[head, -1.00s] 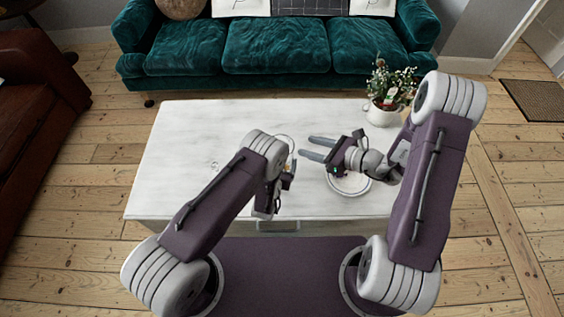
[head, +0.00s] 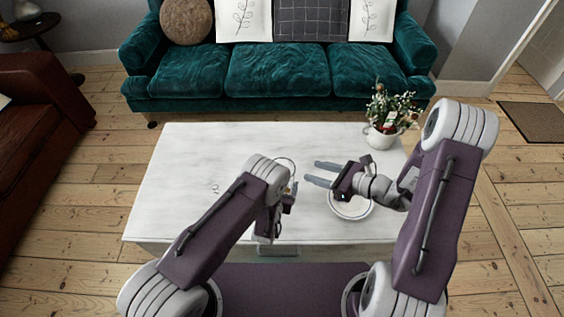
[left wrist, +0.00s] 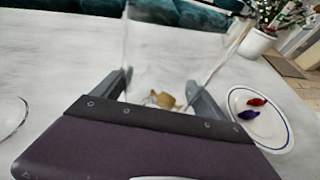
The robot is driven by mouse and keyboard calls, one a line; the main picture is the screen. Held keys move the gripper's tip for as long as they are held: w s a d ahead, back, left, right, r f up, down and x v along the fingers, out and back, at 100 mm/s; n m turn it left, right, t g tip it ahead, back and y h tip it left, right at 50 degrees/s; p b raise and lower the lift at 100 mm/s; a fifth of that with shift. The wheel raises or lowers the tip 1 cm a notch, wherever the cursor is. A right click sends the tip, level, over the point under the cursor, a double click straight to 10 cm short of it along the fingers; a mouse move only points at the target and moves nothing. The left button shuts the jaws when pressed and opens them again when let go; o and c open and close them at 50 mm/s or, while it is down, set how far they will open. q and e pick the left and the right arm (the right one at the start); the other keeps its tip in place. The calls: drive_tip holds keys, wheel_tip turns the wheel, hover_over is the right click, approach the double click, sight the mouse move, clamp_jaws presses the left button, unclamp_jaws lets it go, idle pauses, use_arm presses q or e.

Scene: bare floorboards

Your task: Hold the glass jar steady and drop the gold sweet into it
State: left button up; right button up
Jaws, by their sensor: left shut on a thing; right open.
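The clear glass jar (left wrist: 175,50) stands between the fingers of my left gripper (left wrist: 160,94) in the left wrist view, and the gripper is shut on it. In the head view the jar's rim (head: 287,163) shows beside my left forearm, which hides most of the left gripper and jar. The gold sweet (left wrist: 165,100) shows through the glass, low down, and appears to lie inside the jar. My right gripper (head: 318,174) is open and empty, its fingers pointing left towards the jar, near the plate.
A white plate (head: 350,217) with a blue rim stands right of the jar, holding a red sweet (left wrist: 256,102) and a purple sweet (left wrist: 248,115). A potted plant (head: 383,137) is at the table's back right. A clear round thing (left wrist: 10,118) lies left. The white table's (head: 200,150) back left is clear.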

use_arm(q)
drive_tip(key=o, duration=2)
drive_tip(key=v, duration=1.2)
